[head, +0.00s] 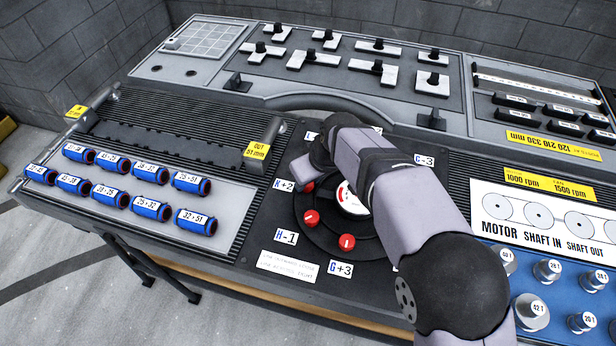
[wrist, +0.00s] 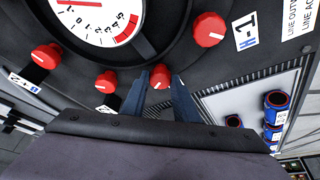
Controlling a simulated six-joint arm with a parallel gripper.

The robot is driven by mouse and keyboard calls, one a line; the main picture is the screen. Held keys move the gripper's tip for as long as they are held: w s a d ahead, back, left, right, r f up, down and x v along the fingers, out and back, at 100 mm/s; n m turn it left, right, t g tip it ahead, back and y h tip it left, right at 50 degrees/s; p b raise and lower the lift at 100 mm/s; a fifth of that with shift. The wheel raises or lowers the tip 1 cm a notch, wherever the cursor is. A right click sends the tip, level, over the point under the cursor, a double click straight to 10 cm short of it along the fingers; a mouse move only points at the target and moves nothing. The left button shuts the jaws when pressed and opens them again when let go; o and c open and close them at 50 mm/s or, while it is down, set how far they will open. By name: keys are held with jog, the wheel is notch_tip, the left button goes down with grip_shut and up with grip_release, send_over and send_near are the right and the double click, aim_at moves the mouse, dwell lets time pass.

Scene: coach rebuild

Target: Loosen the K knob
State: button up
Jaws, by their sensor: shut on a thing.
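The K knob is a small red knob (head: 308,187) beside the K+2 label (head: 284,185) on the round dial panel. In the wrist view the red knob (wrist: 160,72) with a white pointer mark sits between the two blue fingers of my gripper (wrist: 160,82). The gripper is shut on it, with a finger on each side. The K+2 label does not show in the wrist view. In the head view my wrist and arm hide the fingers and part of the dial.
The H knob (head: 311,217) and G knob (head: 346,241) stand close by on the same ring. A white gauge (wrist: 95,15) fills the ring's middle. An OUT post (head: 264,140) and blue cylinders (head: 192,222) lie left. Grey gears (head: 531,311) stand right.

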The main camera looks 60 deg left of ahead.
jog(key=n+g, duration=0.1)
jog(key=n, duration=0.2)
jog(key=shift+w+a+n, duration=0.1)
jog(key=shift+w+n, duration=0.05)
jog(key=shift+n, duration=0.25)
jog(key=n+g+p, duration=0.1)
jog(key=n, duration=0.1)
jog(key=shift+w+r+n+h, duration=0.1)
jog(key=shift+n+h, duration=0.3)
jog(key=n+g+p, duration=0.1)
jog(key=n+p, duration=0.1)
jog(key=shift+a+h+p, duration=0.1)
jog(key=shift+h+p, duration=0.25)
jog(key=shift+h, duration=0.05)
jog(key=shift+n+p, duration=0.95)
jog(key=shift+n, duration=0.05)
jog(key=shift+n+h+p, duration=0.4)
jog(key=o, duration=1)
jog(key=shift+o, duration=0.2)
